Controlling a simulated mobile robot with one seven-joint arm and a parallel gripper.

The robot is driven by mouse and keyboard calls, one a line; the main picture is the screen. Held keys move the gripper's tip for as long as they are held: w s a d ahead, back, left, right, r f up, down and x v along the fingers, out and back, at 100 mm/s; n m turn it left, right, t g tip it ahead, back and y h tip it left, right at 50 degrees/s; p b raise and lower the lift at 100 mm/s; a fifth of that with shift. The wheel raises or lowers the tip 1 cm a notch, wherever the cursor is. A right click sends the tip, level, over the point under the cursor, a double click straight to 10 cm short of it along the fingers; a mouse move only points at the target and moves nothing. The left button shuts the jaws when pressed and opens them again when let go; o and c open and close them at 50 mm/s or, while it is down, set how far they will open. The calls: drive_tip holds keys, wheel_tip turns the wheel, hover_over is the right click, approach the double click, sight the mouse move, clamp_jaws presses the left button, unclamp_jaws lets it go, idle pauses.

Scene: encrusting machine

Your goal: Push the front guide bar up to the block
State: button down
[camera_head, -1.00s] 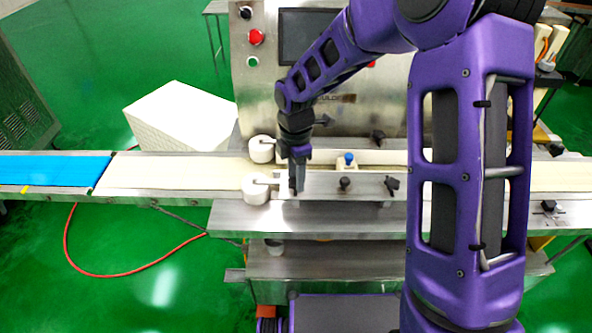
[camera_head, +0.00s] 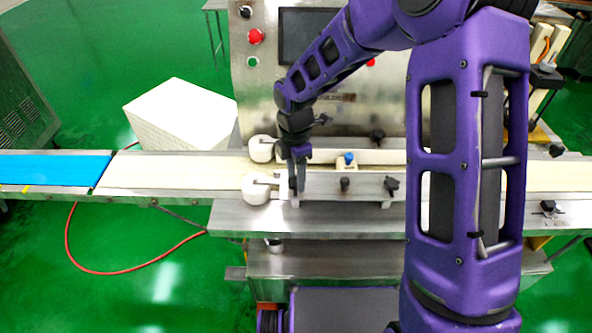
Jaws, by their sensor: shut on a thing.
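The front guide bar (camera_head: 325,184) is a long silver bar with dark knobs along the near side of the cream conveyor belt. A white roller (camera_head: 257,187) sits at its left end. The block (camera_head: 347,163) is a small cream piece with a blue top, on the belt behind the bar. It looks very close to the bar; I cannot tell whether they touch. My gripper (camera_head: 297,187) points down at the left part of the front bar, beside the roller. It is shut on the front guide bar; its fingertips are partly hidden.
The rear guide bar (camera_head: 375,157) runs along the far side of the belt, with another white roller (camera_head: 262,149). The steel machine with a dark screen (camera_head: 308,35) stands behind. A white box (camera_head: 180,112) is at the left. The blue belt (camera_head: 50,170) is clear.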

drive_tip(key=shift+w+d+r+t, duration=0.1)
drive_tip(key=shift+w+r+t, duration=0.05)
drive_tip(key=shift+w, duration=0.35)
drive_tip(key=shift+w+r+t, duration=0.1)
drive_tip(key=shift+w+t, duration=0.05)
drive_tip(key=shift+w, duration=0.35)
drive_tip(key=c, duration=0.7)
unclamp_jaws()
drive_tip(key=shift+c, duration=0.2)
drive_tip(key=o, duration=0.4)
drive_tip(key=shift+w+f, duration=0.15)
drive_tip(key=shift+w, duration=0.05)
drive_tip(key=shift+s, duration=0.1)
drive_tip(key=shift+r, duration=0.3)
wheel_tip(320, 180, up, 17)
drive_tip(key=shift+s+f+p, duration=0.1)
drive_tip(key=shift+f+p, duration=0.05)
drive_tip(key=shift+p, duration=0.15)
